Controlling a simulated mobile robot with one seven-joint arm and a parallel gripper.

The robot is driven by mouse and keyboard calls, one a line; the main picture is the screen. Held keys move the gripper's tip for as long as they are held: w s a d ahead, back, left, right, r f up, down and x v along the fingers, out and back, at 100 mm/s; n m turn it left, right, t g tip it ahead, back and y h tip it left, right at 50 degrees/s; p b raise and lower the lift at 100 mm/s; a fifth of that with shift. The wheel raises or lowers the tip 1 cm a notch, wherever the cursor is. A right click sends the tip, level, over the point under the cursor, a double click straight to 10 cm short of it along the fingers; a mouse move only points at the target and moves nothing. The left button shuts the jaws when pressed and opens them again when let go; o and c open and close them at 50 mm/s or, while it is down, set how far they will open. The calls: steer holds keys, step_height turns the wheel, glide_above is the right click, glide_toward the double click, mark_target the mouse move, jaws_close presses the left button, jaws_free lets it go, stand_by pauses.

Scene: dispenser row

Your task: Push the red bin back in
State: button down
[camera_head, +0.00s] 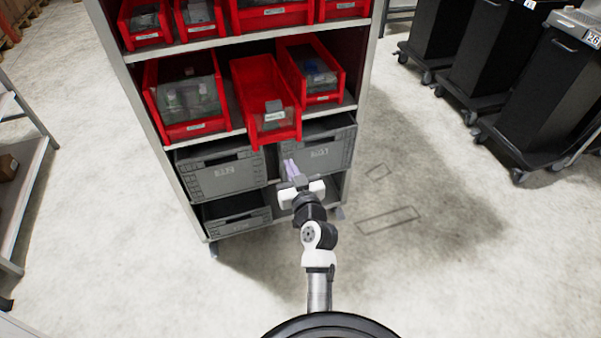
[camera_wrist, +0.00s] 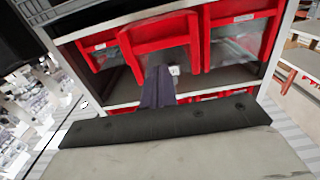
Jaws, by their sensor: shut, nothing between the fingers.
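The red bin (camera_head: 262,75) in the middle of the shelf's second row juts out past the shelf edge, further than the red bins on either side. Its front hangs over the grey crates below. A grey item and a white label show at its front end. My gripper (camera_head: 290,168) is shut and empty, just below and in front of the bin's front. In the wrist view, the shut fingers (camera_wrist: 160,76) point at the jutting red bin (camera_wrist: 160,32) and overlap its lower front edge. I cannot tell whether they touch it.
Red bins stand to the left (camera_head: 187,98) and right (camera_head: 311,68) of the jutting one. Grey crates (camera_head: 222,178) fill the shelf below. Black wheeled bins (camera_head: 538,93) stand at the right. The floor between is clear.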

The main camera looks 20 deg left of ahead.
mark_target(277, 137)
steer(key=p+x, duration=0.1)
steer(key=x, duration=0.8)
steer(key=shift+s, duration=0.1)
steer(key=shift+b+x, duration=2.7)
steer(key=shift+x, duration=3.65)
steer(key=shift+p+v, duration=0.85)
steer(key=shift+v, duration=3.7)
